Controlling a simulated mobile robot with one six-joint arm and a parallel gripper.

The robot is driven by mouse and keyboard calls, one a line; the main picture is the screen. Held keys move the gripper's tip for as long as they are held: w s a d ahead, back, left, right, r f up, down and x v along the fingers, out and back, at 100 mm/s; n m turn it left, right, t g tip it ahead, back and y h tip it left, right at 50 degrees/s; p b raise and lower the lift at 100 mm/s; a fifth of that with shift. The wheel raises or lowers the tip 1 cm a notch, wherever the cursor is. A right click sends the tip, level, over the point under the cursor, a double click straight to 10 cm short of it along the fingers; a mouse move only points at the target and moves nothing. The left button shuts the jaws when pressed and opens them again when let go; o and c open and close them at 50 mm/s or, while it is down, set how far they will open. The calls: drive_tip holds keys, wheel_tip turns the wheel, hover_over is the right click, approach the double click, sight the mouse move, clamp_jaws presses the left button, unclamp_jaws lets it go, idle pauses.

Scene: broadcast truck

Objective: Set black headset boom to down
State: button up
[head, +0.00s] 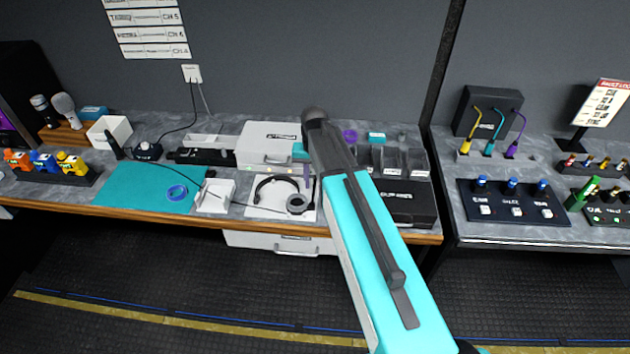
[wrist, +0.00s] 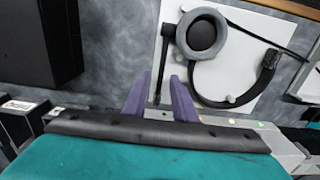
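The black headset (head: 262,187) lies on a white board (head: 266,211) on the workbench, its grey ear cup (head: 297,203) at the right. In the wrist view the ear cup (wrist: 203,33) is at the top, with the headband curving right. The thin black boom (wrist: 164,62) runs from beside the cup toward my gripper. My gripper (wrist: 160,78) has its two purple fingers apart, one on each side of the boom's far end in the picture. I cannot tell whether they touch it or are level with it. In the head view my gripper (head: 309,178) is just above the board's right part and hides the boom.
A pale case (head: 268,140) stands behind the board. A white stand (head: 215,197) and teal mat (head: 135,188) are to the left. A cable crosses the bench to the headset.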

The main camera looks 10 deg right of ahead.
clamp_jaws()
idle(1.2)
drive_tip(key=shift+d, duration=0.25)
